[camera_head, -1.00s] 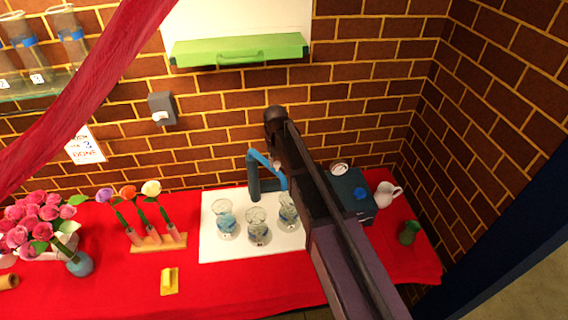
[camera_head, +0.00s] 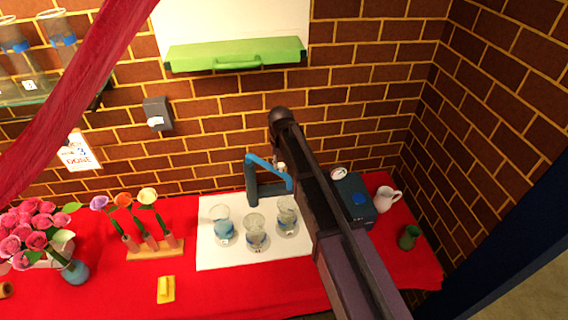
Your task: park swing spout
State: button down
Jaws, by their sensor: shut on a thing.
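The swing spout (camera_head: 268,166) is a blue arm on a dark upright post (camera_head: 251,188) at the back of the white mat. Its arm points right and toward the front, ending in a short downturned tip beside my arm. My gripper (camera_head: 281,168) is mostly hidden behind my own dark arm; only a small part shows at the spout's arm, where it is shut on the spout. The exact grip is hidden.
The white mat (camera_head: 215,258) lies on a red-covered table (camera_head: 210,295). A dark blue box (camera_head: 357,212) with a gauge, a white pitcher (camera_head: 387,199) and a green cup (camera_head: 409,237) stand right. A flower rack (camera_head: 155,252) and yellow block (camera_head: 166,289) are left. A brick wall closes the back.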

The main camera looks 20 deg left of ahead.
jog(key=shift+c, duration=2.1)
grip_release()
jog(key=shift+s+a, duration=0.2)
jog(key=shift+a, duration=0.05)
jog(key=shift+w+d, duration=0.1)
